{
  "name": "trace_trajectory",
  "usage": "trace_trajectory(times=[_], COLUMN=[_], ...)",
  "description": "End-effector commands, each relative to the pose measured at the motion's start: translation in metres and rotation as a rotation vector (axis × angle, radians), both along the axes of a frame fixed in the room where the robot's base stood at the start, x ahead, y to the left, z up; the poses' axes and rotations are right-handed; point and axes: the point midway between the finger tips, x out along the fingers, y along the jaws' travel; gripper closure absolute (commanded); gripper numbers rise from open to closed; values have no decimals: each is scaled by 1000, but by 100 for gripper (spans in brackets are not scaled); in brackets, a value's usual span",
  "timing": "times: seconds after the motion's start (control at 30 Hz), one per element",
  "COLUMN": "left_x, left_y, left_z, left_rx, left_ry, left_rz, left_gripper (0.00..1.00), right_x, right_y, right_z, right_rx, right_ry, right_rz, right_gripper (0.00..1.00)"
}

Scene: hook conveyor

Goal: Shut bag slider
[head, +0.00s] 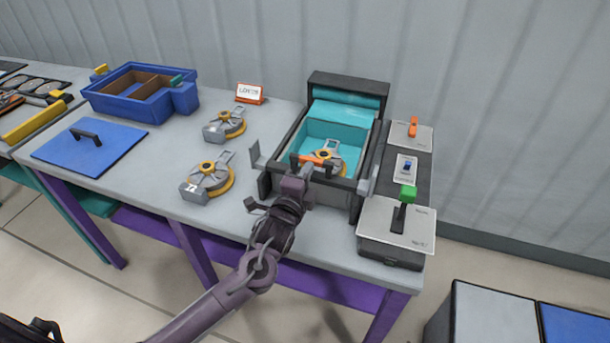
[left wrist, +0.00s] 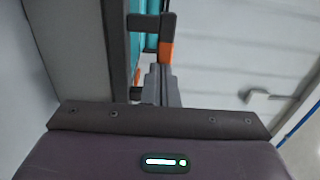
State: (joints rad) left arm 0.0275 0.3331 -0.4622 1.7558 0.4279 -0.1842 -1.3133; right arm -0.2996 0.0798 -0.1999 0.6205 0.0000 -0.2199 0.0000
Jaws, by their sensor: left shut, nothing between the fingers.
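A teal-lined bag (head: 351,113) stands open in a dark frame (head: 366,165) at the right of the table. A hook piece with a yellow-orange ring (head: 330,162) lies inside it. An orange slider (head: 309,159) sits at the bag's front edge, on a dark bar. An orange block (left wrist: 166,52) on a dark part shows in the left wrist view. My left gripper (head: 299,176) is shut and empty at the front of the frame, close to the slider; its fingertips (left wrist: 160,74) show just below the orange block. I cannot tell whether they touch. My right gripper is out of view.
Two more hook pieces (head: 208,179) (head: 225,126) lie left of the frame. A blue bin (head: 125,107) and blue lid (head: 90,148) are farther left.

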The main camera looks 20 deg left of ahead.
Motion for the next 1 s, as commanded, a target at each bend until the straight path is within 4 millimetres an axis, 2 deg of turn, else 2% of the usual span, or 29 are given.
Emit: trace_trajectory(times=[0.2,0.4,1.0], left_x=[50,77,80], left_y=[-1,-2,1], left_z=[-2,-1,2], left_rx=[0,1,1], left_ry=[-6,-2,0], left_rz=[1,1,0], left_gripper=[100,100,100], right_x=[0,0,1], right_y=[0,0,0], right_z=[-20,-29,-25], right_rx=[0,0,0], right_ry=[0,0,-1], right_rz=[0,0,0], right_gripper=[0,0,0])
